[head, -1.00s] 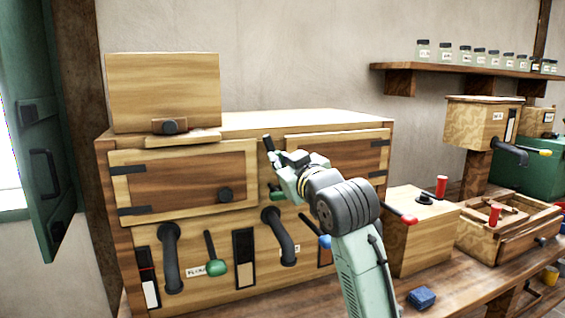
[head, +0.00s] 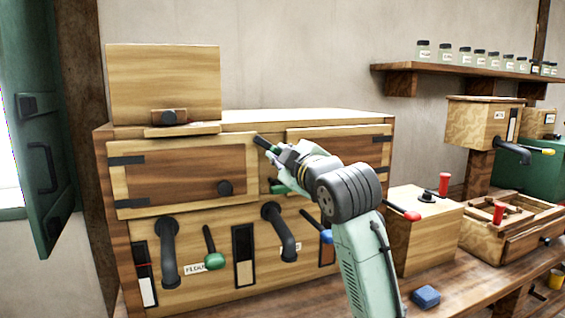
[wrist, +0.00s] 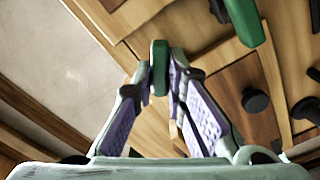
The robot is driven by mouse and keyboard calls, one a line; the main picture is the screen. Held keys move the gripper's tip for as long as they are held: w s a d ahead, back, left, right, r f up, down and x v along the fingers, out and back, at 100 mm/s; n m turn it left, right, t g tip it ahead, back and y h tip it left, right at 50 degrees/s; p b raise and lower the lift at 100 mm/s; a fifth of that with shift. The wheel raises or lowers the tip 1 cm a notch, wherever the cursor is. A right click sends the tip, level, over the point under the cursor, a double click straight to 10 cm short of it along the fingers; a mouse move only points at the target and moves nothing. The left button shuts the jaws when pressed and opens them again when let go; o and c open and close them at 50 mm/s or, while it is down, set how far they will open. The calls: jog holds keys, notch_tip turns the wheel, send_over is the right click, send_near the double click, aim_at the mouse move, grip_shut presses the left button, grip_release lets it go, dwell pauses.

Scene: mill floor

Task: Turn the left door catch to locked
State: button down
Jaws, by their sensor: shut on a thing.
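The left door (head: 165,168) is a wooden panel with dark hinges and a round black knob (head: 224,188); it looks closed. The left door catch (head: 262,143), dark with some green, sits by the door's upper right corner and leans up and left. My gripper (head: 277,152) is at it from the right. In the wrist view the fingertips (wrist: 161,73) are shut on a green handle (wrist: 159,55), which I take as this catch. My gripper hides the catch's pivot and any lock marking.
The right door (head: 345,134) is partly behind my arm. A green-knobbed lever (head: 214,261) and curved black pipes (head: 168,255) stick out below. A box (head: 165,85) stands on the cabinet. A blue block (head: 425,297) lies on the bench.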

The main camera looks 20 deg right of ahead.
jog(key=shift+a+f+n+b, duration=0.1)
jog(key=shift+n+b, duration=0.5)
jog(key=shift+n, duration=1.15)
jog(key=shift+f+n+b, duration=0.1)
jog(key=shift+n+b, duration=0.5)
jog(key=shift+n, duration=1.15)
jog(key=shift+r, duration=0.1)
jog(key=c, duration=1.6)
grip_release()
jog(key=s, duration=1.2)
jog(key=shift+d, duration=0.25)
